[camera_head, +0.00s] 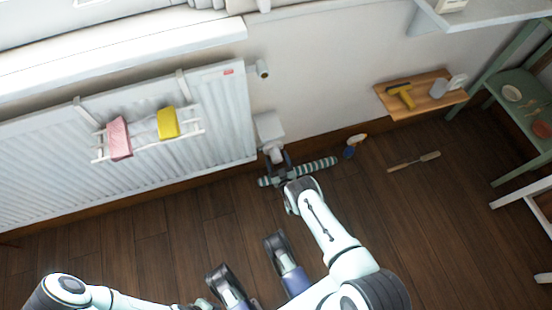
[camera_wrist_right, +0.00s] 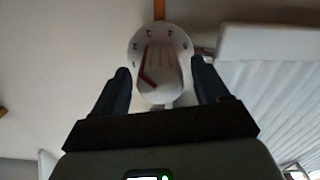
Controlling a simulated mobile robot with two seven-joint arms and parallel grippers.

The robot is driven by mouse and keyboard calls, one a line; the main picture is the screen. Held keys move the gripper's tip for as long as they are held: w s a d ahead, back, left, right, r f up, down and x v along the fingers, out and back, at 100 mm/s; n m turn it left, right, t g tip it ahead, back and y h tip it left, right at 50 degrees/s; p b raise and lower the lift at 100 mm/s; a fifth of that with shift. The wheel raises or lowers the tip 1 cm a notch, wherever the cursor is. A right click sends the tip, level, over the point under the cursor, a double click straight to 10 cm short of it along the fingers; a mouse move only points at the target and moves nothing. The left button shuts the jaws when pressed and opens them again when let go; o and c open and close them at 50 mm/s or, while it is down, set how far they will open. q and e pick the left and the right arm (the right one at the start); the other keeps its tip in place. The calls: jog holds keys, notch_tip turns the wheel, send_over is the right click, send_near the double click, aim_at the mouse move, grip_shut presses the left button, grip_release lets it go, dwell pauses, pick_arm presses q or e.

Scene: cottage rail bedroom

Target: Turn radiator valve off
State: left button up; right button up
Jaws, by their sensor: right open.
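The radiator valve, a white piece (camera_head: 276,153) below a white box, is low by the radiator's right end. My left gripper (camera_head: 253,262) is open and empty in the foreground, away from the valve. The white radiator (camera_head: 225,120) fills the left wall.
A rack (camera_head: 148,135) with pink and yellow cloths hangs on the radiator. A striped roll (camera_head: 318,165) lies on the floor beside my right gripper. A spray bottle (camera_head: 354,146), a brush (camera_head: 413,161) and a wooden shelf (camera_head: 440,97) are to the right.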

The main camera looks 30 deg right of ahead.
pick_arm(q)
jog(key=shift+s+f, duration=0.2)
jog(key=shift+s, duration=0.4)
pick_arm(e)
jog(key=shift+w+d, duration=0.15)
jog(key=shift+w, duration=0.5)
jog(key=c, duration=1)
jog(key=shift+c, duration=0.2)
jog(key=shift+n, duration=0.3)
